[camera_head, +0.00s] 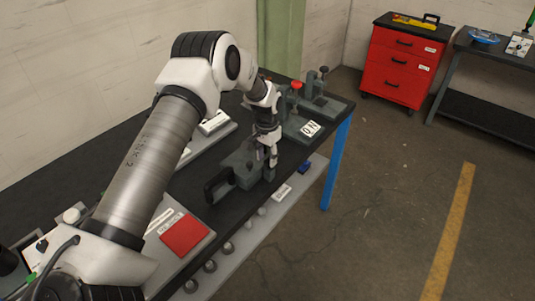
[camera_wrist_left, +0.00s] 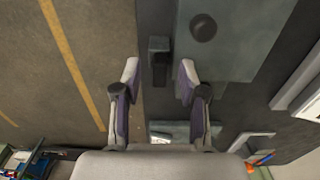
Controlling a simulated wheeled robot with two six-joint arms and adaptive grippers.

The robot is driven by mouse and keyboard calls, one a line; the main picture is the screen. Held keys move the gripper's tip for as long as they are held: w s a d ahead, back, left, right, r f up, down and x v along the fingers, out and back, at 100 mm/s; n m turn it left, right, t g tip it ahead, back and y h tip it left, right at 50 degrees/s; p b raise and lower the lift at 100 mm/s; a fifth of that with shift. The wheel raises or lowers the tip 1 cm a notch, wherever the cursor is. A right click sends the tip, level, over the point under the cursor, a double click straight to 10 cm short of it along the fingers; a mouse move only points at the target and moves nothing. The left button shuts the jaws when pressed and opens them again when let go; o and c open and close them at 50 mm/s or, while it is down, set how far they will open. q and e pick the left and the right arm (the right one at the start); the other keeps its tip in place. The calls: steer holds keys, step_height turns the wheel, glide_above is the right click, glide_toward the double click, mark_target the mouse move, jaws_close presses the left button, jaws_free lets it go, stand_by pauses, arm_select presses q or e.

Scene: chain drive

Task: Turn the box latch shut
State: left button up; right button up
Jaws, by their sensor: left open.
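The grey-green box (camera_head: 238,163) stands near the front edge of the dark bench. Its lid, with a round dark knob, fills the upper right of the left wrist view (camera_wrist_left: 235,45). A small dark upright block, seemingly the latch (camera_wrist_left: 159,50), sticks out at the box's side. My left gripper (camera_head: 267,156) points down at the bench-edge side of the box. In the left wrist view its fingers (camera_wrist_left: 159,78) are open, one on each side of the latch, with visible gaps. I cannot tell whether the fingertips reach down to its level. My right gripper is not in view.
A black handle (camera_head: 217,186) stands beside the box. A fixture with a red knob (camera_head: 296,86) and a white label card (camera_head: 310,129) are farther along the bench. A red panel (camera_head: 184,235) lies nearer. The floor in front is clear; a red drawer cabinet (camera_head: 403,60) stands behind.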

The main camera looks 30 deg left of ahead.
arm_select(q)
steer(key=shift+w+f, duration=0.75)
steer(key=shift+f, duration=0.2)
steer(key=shift+s+r, duration=0.25)
steer(key=shift+s, duration=0.05)
steer(key=shift+c, duration=1)
steer(key=shift+s+r, duration=0.2)
jaws_close()
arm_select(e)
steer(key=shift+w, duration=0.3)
arm_select(q)
steer(key=shift+w+f, duration=0.1)
